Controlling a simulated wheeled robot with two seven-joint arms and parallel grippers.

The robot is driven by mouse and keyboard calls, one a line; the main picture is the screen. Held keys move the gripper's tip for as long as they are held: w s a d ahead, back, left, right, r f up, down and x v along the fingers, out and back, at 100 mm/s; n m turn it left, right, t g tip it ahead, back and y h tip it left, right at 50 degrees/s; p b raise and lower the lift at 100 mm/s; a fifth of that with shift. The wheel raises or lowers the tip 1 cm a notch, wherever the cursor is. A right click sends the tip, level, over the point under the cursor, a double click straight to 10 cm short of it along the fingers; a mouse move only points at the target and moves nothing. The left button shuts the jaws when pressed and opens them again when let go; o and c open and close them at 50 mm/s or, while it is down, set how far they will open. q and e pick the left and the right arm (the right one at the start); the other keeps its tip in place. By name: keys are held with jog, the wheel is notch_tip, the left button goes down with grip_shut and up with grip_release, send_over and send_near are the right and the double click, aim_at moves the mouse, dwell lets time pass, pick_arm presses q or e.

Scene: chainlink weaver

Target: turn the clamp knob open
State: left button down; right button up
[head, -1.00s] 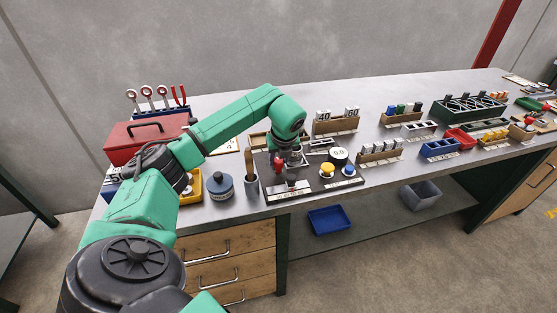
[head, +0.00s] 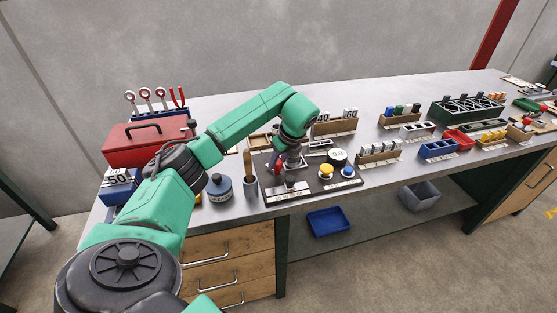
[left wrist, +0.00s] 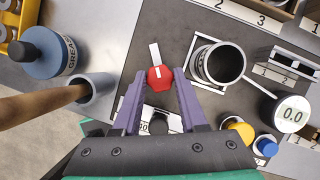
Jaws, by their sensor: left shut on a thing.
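The red clamp knob (left wrist: 160,78) shows in the left wrist view, between my fingertips, with a white line on its face and a white strip (left wrist: 154,53) just beyond it. It sits on a dark base plate (left wrist: 180,30). My left gripper (left wrist: 159,75) has purple fingers, one on each side of the knob, and is shut on it. In the head view the left gripper (head: 291,178) points down over the dark plate near the bench's front edge, and it partly hides the knob area. My right gripper is not in view.
Right of the knob stand a grey cylinder cup (left wrist: 218,63), a round gauge reading 0.0 (left wrist: 292,113), a yellow button (left wrist: 240,131) and a blue button (left wrist: 266,146). Left are a wooden handle in a grey holder (left wrist: 92,88) and a grease tin (left wrist: 48,52).

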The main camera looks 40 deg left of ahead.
pick_arm(q)
jog(key=shift+w+r, duration=0.1)
jog(key=shift+c, duration=2.2)
grip_release()
jog(key=p+v, duration=0.2)
jog(key=v, duration=1.2)
jog(key=shift+r, duration=0.25)
jog(key=shift+d, duration=0.15)
